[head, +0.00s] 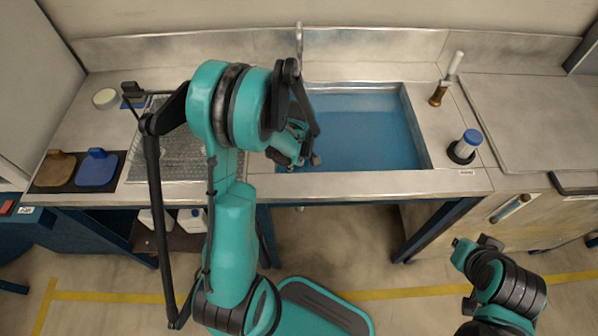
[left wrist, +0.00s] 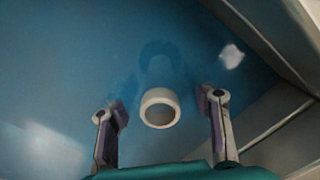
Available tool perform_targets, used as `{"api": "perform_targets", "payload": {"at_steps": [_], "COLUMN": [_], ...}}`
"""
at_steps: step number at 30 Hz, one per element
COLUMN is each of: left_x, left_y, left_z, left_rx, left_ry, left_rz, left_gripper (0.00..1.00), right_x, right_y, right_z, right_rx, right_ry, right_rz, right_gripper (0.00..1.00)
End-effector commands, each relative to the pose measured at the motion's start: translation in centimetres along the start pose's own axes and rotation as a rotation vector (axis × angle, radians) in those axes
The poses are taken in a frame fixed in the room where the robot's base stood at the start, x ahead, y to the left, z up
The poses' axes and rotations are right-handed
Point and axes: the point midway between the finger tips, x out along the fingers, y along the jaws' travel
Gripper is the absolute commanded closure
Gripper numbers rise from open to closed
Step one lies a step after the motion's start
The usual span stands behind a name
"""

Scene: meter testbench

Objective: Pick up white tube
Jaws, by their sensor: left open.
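My left gripper (head: 305,150) is over the left part of the blue basin in the head view, partly hidden by my own arm. In the left wrist view my left gripper (left wrist: 163,112) is open, with one finger on each side of the picture. Between and slightly beyond the fingers is a white round tube (left wrist: 160,108), its open end facing the camera and its body fading into the blue behind. No finger visibly touches it. In the head view this tube is hidden behind my arm.
The basin (head: 365,130) has a metal rim and a tap (head: 299,45) at the back. The basin's right part is clear.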

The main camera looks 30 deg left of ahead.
Motion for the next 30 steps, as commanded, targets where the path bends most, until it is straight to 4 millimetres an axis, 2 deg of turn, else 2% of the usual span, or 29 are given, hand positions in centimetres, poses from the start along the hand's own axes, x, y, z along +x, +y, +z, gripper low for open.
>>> {"api": "perform_targets", "payload": {"at_steps": [2,6,7,8,16,19,30], "left_x": [-0.1,-0.1,-0.1,-0.1,-0.2,-0.9,-8.2], "left_y": [0.0,0.0,0.0,0.0,0.0,0.0,-0.1], "left_z": [0.0,0.0,0.0,0.0,0.0,0.0,0.0], "left_rx": [0.000,0.000,0.000,0.000,0.000,0.000,0.000], "left_ry": [0.000,0.000,0.000,0.000,0.000,0.000,0.000], "left_rz": [0.000,0.000,0.000,0.000,0.000,0.000,0.000], "left_gripper": [0.52,0.89,0.97,1.00,1.00,1.00,1.00], "right_x": [-0.1,-0.1,-0.1,-0.1,-0.1,-0.4,-2.9], "right_y": [0.0,0.0,0.0,0.0,0.0,0.0,0.0], "right_z": [-0.1,-0.1,-0.1,-0.1,-0.1,-0.3,-2.1], "right_rx": [0.000,0.000,0.000,0.000,0.000,0.000,0.000], "right_ry": [0.000,0.000,0.000,0.000,0.000,0.000,0.000], "right_rz": [0.000,0.000,0.000,0.000,0.000,0.000,0.000], "right_gripper": [1.00,1.00,1.00,1.00,1.00,1.00,1.00]}}
